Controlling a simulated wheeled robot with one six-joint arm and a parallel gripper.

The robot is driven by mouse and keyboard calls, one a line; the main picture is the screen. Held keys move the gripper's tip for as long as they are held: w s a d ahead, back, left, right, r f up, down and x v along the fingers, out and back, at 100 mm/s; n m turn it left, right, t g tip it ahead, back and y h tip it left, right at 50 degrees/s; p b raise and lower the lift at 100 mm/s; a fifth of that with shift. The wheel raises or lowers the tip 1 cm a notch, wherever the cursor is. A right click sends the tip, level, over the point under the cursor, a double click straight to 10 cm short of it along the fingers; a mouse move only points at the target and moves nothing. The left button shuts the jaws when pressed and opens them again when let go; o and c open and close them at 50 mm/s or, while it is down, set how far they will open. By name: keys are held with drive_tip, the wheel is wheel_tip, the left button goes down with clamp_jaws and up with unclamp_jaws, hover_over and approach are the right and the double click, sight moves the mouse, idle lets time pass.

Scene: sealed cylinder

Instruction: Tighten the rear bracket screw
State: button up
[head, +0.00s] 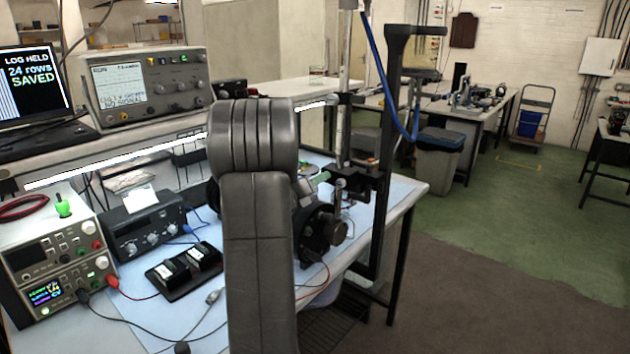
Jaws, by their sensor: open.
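My grey arm fills the middle foreground and covers part of the bench left of the cylinder. Dark rounded parts show just right of the arm, low by the cylinder. I cannot make out my gripper's fingers.
A laptop screen (30,75) reads "LOG HELD 24 rows SAVED".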

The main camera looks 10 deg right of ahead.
clamp_jaws()
